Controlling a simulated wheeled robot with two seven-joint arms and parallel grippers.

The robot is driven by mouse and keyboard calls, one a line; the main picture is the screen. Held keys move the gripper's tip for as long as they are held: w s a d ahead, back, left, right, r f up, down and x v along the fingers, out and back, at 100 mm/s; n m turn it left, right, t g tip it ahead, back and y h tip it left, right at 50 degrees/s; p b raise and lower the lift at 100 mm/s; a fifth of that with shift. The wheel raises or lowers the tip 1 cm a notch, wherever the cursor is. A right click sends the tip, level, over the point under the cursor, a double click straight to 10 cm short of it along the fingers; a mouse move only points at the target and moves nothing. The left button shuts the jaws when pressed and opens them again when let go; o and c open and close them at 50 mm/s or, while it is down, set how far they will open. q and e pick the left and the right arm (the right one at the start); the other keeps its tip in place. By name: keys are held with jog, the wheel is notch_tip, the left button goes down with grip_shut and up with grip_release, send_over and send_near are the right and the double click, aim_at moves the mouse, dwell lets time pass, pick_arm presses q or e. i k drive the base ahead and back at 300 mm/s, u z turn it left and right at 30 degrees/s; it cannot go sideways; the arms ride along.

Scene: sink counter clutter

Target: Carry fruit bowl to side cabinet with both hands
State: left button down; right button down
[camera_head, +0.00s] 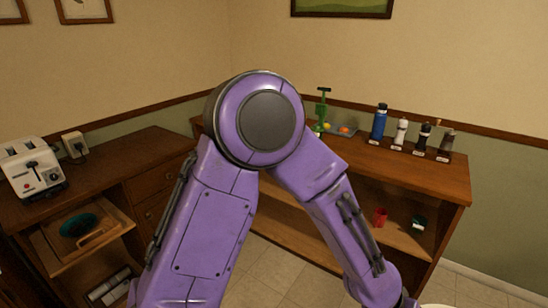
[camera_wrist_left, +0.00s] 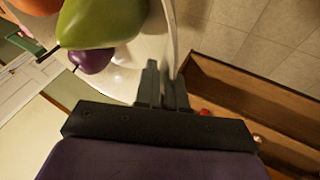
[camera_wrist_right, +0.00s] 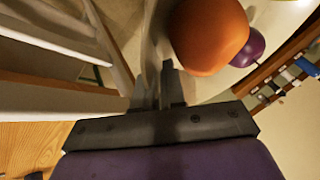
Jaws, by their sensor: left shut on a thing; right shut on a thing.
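The white fruit bowl (camera_wrist_left: 122,84) holds a green pear (camera_wrist_left: 100,20), a purple plum (camera_wrist_left: 92,60) and an orange fruit (camera_wrist_left: 36,4) in the left wrist view. My left gripper (camera_wrist_left: 164,88) is shut on the bowl's rim. In the right wrist view the bowl (camera_wrist_right: 204,88) shows with the orange fruit (camera_wrist_right: 208,36) and the plum (camera_wrist_right: 248,48). My right gripper (camera_wrist_right: 160,88) is shut on its rim there. In the head view my purple arm hides the middle, and both grippers are out of sight. I cannot tell which cabinet is the side cabinet.
A wooden cabinet (camera_head: 420,174) on the right carries a blue bottle (camera_head: 379,122), several smaller bottles and a green item (camera_head: 322,110). A red cup (camera_head: 380,217) stands on its shelf. A left cabinet (camera_head: 120,165) bears a toaster (camera_head: 32,166); its top is otherwise largely bare.

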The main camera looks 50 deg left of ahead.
aim_at(144, 148)
jog(key=u, duration=0.65)
jog(key=i, duration=0.55)
jog(key=u, duration=1.35)
jog(key=i, duration=0.85)
jog(key=u, duration=0.65)
